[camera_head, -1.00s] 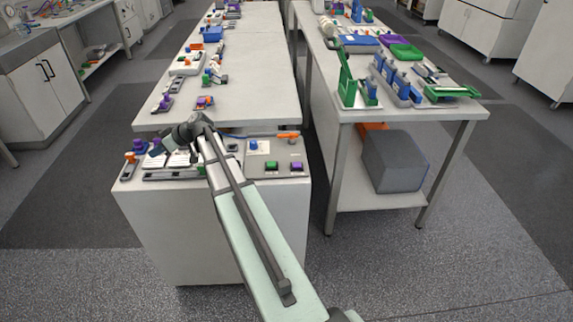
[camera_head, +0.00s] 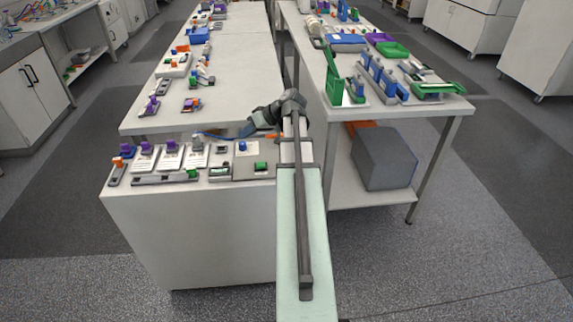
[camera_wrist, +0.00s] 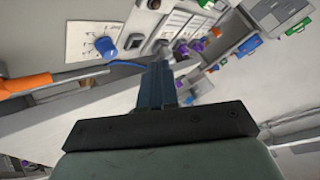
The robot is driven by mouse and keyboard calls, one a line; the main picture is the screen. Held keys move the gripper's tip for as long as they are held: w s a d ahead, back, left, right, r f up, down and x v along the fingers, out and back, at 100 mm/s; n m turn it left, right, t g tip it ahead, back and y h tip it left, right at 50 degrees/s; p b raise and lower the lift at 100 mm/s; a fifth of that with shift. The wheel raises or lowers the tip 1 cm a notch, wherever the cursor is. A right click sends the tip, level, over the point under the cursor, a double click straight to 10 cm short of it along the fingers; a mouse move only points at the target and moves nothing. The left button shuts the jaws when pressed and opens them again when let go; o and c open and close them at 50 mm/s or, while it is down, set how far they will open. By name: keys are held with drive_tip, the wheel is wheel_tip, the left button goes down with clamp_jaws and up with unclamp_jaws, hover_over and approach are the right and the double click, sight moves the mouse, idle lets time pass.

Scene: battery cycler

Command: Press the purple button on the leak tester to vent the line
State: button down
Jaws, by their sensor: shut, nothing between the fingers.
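A grey panel (camera_head: 240,172) with a blue knob (camera_head: 242,147) and a green button (camera_head: 260,167) sits on the right part of the near cabinet top; I take it to be the leak tester. Its purple button is hidden behind my arm in the head view, and I cannot make it out in the wrist view. My gripper (camera_head: 250,128) is above and behind the panel, pointing left, shut and empty. In the wrist view its blue-grey fingers (camera_wrist: 158,72) are together, with a blue knob (camera_wrist: 105,46) on a pale panel beyond them to the left.
Several modules with purple knobs (camera_head: 170,147) stand left of the panel. An orange part (camera_wrist: 28,84) and a blue cable (camera_wrist: 118,63) lie near the gripper. A long bench (camera_head: 240,90) is behind, and another table (camera_head: 400,110) with racks stands at right.

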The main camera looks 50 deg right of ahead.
drive_tip(key=s+d+m, duration=0.1)
drive_tip(key=s+d, duration=0.2)
drive_tip(key=s, duration=0.3)
drive_tip(key=s+d+r+m+h, duration=0.1)
drive_tip(key=s+d+m, duration=0.1)
drive_tip(key=s, duration=0.4)
drive_tip(key=shift+s+d+r, duration=0.25)
drive_tip(key=shift+s+d, duration=0.15)
drive_tip(key=shift+d, duration=0.5)
drive_tip(key=shift+f, duration=4.4)
drive_tip(key=shift+f, duration=0.2)
drive_tip(key=shift+f, duration=0.25)
drive_tip(key=shift+f, duration=0.5)
drive_tip(key=shift+r, duration=0.95)
